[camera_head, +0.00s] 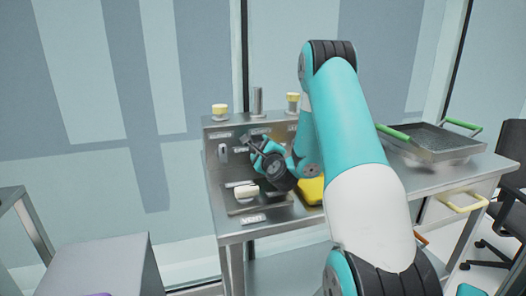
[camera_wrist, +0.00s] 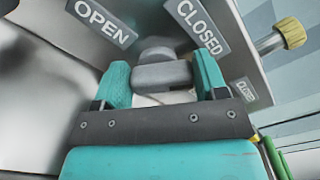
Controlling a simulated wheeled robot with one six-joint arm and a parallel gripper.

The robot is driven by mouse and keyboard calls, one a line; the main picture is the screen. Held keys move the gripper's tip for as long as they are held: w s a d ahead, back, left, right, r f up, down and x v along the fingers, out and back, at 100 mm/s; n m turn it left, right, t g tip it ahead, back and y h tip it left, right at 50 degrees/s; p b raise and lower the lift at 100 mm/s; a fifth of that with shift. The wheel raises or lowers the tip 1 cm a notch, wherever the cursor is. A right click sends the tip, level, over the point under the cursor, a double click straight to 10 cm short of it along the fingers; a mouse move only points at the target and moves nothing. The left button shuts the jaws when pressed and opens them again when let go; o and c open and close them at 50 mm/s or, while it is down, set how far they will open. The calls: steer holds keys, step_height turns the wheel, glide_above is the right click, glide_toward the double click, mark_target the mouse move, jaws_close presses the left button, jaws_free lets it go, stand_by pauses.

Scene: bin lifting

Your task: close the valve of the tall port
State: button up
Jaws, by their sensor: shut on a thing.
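The tall port (camera_head: 257,101) is a bare steel pipe on top of the steel panel (camera_head: 215,134), between two shorter yellow-capped ports. My gripper (camera_head: 256,143) is at the front of the panel, below the tall port. In the wrist view my gripper (camera_wrist: 162,78) is shut on a grey valve handle (camera_wrist: 160,74), with one teal finger on each side. An OPEN label (camera_wrist: 102,22) is at the upper left of the handle and a CLOSED label (camera_wrist: 198,27) at its upper right. I cannot tell which label the handle points to.
Yellow-capped ports stand at left (camera_head: 220,111) and right (camera_head: 293,102). Another grey handle (camera_head: 223,153) is left of my gripper. A white-handled item (camera_head: 246,191) and a yellow item (camera_head: 312,190) are below. A green-handled tray (camera_head: 430,150) stands on the right.

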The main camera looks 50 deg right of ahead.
steer(key=n, duration=0.2)
steer(key=n+b, duration=0.1)
steer(key=n, duration=0.3)
steer(key=shift+w+a+f+n, duration=0.1)
steer(key=shift+a+f+n, duration=0.1)
steer(key=shift+f+n, duration=0.2)
stand_by(0.4)
steer(key=o, duration=0.9)
steer(key=shift+o, duration=0.2)
steer(key=shift+r, duration=0.1)
steer(key=shift+r, duration=0.1)
